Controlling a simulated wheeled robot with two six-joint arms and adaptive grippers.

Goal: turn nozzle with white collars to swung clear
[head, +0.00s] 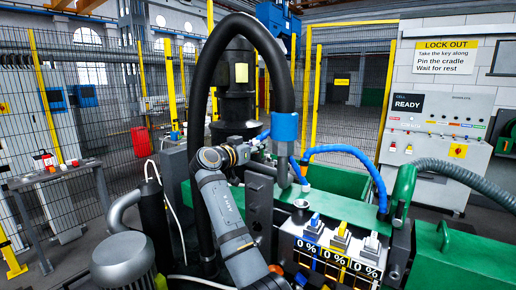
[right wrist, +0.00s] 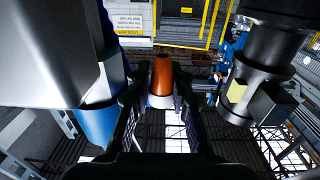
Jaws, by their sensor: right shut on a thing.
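My right gripper (head: 246,152) reaches in from the lower left of the head view, beside the upright grey post under the big black hose. In the right wrist view its two dark fingers (right wrist: 160,105) are closed on an orange-brown cylinder with a pale collar (right wrist: 161,80), which looks like the nozzle with white collars. In the head view the nozzle is hidden or too small to make out behind the gripper and post, so its angle cannot be told. My left gripper is not in view.
A thick black hose (head: 287,60) with a blue collar (head: 285,127) arches over the work area. A blue hose (head: 345,149) runs right to a green pipe. Labelled valves (head: 340,238) stand in front. A grey motor (head: 122,262) is lower left; a control cabinet (head: 436,140) stands behind right.

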